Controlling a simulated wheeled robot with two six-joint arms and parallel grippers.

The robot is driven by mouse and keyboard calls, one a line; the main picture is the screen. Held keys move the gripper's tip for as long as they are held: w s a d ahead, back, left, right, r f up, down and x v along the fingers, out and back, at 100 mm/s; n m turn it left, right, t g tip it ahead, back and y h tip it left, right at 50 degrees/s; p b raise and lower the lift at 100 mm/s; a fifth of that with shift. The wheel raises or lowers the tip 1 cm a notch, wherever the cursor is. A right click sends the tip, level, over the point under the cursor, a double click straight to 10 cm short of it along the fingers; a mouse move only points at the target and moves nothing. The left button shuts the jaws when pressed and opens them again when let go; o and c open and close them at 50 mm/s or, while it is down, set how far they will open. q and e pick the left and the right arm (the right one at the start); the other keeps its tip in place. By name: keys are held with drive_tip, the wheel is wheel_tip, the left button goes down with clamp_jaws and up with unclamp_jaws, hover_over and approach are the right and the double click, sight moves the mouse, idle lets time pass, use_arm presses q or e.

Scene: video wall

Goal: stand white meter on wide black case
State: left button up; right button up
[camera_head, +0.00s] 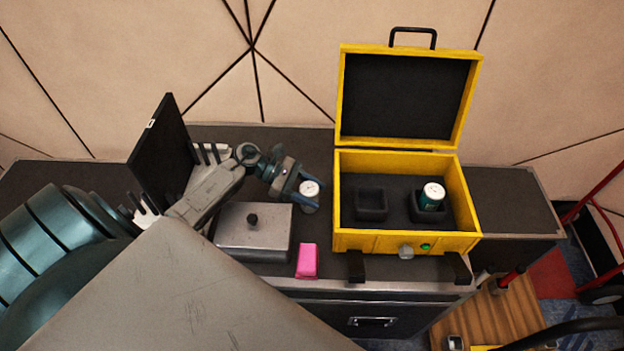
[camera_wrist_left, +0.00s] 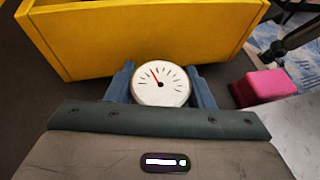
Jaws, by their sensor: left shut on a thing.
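The white meter (camera_head: 309,190) has a round white dial. It stands upright between the fingers of my left gripper (camera_head: 308,193), left of the yellow case. In the left wrist view its dial (camera_wrist_left: 160,82) faces the camera, with a blue-grey finger on each side. My left gripper is shut on it. The wide black case (camera_head: 300,143) is under the meter, with a dark top and metal edges. I cannot tell whether the meter's base touches that top. My right gripper is not in view.
An open yellow case (camera_head: 405,243) stands just right of the meter; a teal meter with a white top (camera_head: 432,197) sits in its right holder. A metal lidded box (camera_head: 253,235) and a pink block (camera_head: 307,262) are in front. A black panel (camera_head: 160,155) stands left.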

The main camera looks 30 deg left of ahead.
use_arm(q)
drive_tip(key=shift+f, duration=0.2)
drive_tip(key=o, duration=1.2)
drive_tip(key=shift+r, duration=0.35)
drive_tip(key=b+v, duration=0.1)
drive_tip(key=v, duration=0.5)
drive_tip(key=shift+a+f, duration=0.15)
drive_tip(key=shift+s+a+r, duration=0.2)
drive_tip(key=shift+a+r, duration=0.15)
drive_tip(key=shift+a, duration=0.15)
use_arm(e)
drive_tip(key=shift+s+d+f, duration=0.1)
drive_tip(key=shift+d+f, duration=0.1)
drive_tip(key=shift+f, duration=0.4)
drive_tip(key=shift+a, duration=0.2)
